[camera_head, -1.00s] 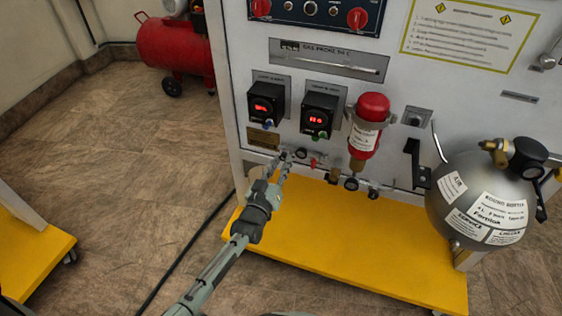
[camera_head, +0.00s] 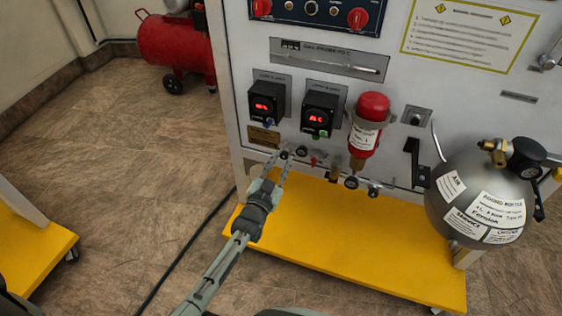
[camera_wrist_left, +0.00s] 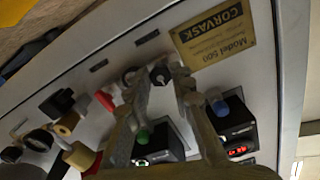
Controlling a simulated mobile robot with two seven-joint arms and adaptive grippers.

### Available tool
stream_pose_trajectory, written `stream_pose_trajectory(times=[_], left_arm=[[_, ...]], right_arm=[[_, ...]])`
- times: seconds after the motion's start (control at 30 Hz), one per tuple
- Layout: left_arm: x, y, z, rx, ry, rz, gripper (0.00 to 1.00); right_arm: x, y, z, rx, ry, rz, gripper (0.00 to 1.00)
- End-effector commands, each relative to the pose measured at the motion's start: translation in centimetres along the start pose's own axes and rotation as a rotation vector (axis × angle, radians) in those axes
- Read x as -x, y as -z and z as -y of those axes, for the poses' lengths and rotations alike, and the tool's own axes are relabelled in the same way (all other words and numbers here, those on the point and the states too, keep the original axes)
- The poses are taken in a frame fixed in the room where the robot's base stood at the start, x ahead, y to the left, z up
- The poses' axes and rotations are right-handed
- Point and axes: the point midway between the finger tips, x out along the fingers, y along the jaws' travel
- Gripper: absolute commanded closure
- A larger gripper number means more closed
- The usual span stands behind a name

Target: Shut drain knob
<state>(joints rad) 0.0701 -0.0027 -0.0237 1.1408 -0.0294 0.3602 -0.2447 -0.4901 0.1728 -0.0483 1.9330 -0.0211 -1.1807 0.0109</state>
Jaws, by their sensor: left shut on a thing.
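A small black knob (camera_wrist_left: 160,72) on the panel sits between the two fingertips of my left gripper in the left wrist view. It also shows as a dark spot in the head view (camera_head: 284,155), at the left end of the low row of fittings. My left gripper (camera_head: 281,158) reaches up to the panel and is shut on this knob. Its two fingers show spread on either side of the knob. No label reading drain is legible beside it. My right gripper is not in view.
A red-handled valve (camera_head: 315,160) and brass fitting (camera_head: 333,173) lie right of the knob. Above are two black display units (camera_head: 267,103) and a red cylinder (camera_head: 366,125). A grey tank (camera_head: 482,200) stands at right. The yellow base (camera_head: 340,250) is clear.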

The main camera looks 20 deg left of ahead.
Motion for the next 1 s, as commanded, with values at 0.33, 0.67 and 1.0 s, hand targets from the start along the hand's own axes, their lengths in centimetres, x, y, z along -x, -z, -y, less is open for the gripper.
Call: stream_pose_trajectory(times=[0.33, 0.67, 1.0], left_arm=[[0.0, -0.01, -0.08, -0.008, -0.001, 0.001, 1.0], [0.0, -0.01, -0.03, -0.007, -0.001, 0.0, 0.57], [0.0, -0.02, 0.0, 0.004, 0.0, 0.0, 0.57]], right_arm=[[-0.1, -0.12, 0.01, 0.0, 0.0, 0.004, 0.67], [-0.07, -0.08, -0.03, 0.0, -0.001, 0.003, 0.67], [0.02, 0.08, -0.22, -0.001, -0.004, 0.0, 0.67]])
